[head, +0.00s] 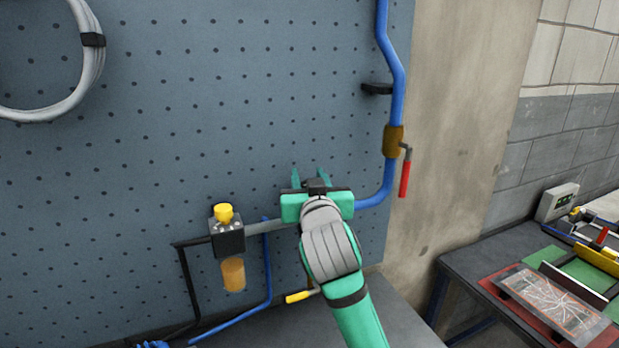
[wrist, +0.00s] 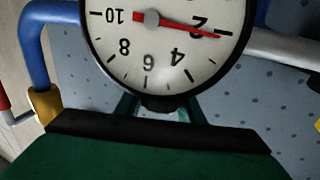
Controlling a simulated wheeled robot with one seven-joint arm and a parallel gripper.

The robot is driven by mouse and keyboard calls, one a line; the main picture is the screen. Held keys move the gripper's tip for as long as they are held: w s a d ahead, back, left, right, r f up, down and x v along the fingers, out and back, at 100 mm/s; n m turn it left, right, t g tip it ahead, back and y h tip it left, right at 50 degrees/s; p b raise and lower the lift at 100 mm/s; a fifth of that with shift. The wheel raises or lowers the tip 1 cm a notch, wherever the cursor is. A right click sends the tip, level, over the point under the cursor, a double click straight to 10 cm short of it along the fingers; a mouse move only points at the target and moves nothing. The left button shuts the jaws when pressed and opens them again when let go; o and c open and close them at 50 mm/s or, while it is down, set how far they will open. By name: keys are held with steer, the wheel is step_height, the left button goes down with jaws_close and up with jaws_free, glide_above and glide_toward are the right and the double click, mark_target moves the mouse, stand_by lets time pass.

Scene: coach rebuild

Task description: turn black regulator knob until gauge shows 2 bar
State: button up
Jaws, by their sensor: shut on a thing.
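The gauge (wrist: 165,50) shows upside down and large in the wrist view, with a white face and a red needle. The needle lies across the numeral 2 and its tip is at or very near that mark. My gripper (head: 309,178) is at the pegboard, on the pipe run; its green fingers also show under the gauge in the wrist view (wrist: 158,110). It is shut on the black regulator knob (wrist: 168,102), of which only a dark edge shows below the dial. In the head view my gripper and arm hide the gauge face and most of the regulator.
A black filter block with a yellow cap (head: 225,215) and amber bowl sits left of my gripper. A blue pipe (head: 396,85) with a brass valve (head: 393,141) and red lever (head: 404,180) is at right. A yellow-handled lever (head: 299,296) is below. A bench (head: 475,260) stands at right.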

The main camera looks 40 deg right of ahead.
steer(key=shift+y, duration=0.3)
steer(key=o, duration=1.1)
steer(key=shift+w, duration=0.1)
steer(key=shift+c, duration=0.2)
steer(key=v, duration=1.1)
steer(key=shift+w+f, duration=0.1)
steer(key=shift+f, duration=0.05)
